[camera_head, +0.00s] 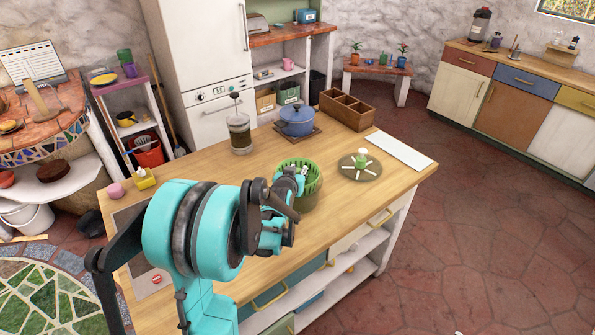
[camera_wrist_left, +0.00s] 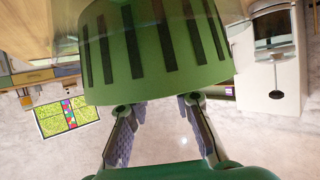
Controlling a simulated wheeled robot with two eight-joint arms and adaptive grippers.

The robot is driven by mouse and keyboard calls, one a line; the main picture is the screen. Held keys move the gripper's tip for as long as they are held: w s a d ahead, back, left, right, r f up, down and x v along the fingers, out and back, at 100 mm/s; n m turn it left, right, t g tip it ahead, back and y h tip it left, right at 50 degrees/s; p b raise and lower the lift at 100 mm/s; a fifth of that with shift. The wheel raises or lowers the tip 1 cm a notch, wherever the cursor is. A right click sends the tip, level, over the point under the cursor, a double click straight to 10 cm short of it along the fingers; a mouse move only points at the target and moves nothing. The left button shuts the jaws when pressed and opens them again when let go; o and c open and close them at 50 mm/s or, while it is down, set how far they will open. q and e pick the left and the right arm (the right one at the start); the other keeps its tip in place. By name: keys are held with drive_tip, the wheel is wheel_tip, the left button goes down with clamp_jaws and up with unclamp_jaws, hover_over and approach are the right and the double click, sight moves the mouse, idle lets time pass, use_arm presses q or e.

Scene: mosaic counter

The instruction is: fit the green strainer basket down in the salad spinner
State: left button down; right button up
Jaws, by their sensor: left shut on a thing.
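The green strainer basket (camera_head: 311,173) has slotted sides and shows at the middle of the counter, partly behind my left arm. Its slotted wall fills the top of the left wrist view (camera_wrist_left: 160,50). My left gripper (camera_head: 291,181) is shut on the basket at its near side. The fingers (camera_wrist_left: 158,104) meet the basket's edge in the wrist view. A darker olive bowl, the salad spinner (camera_head: 308,201), shows directly below the basket. My arm hides part of both, and I cannot tell how deep the basket sits. My right gripper is not in view.
A round grey-green disc (camera_head: 347,174) with pale spokes and a green knob lies to the right. Behind stand a blue pot (camera_head: 297,122), a glass jar (camera_head: 239,133) and a wooden divided box (camera_head: 347,109). A white board (camera_head: 401,150) lies at the right edge.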

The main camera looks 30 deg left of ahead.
use_arm(q)
drive_tip(key=shift+f+b, duration=2.4)
drive_tip(key=shift+f, duration=0.35)
idle(0.8)
drive_tip(key=c, duration=1.2)
unclamp_jaws()
drive_tip(key=shift+s, duration=0.1)
drive_tip(key=v, duration=1.2)
drive_tip(key=shift+r, duration=0.1)
drive_tip(key=shift+d, duration=0.1)
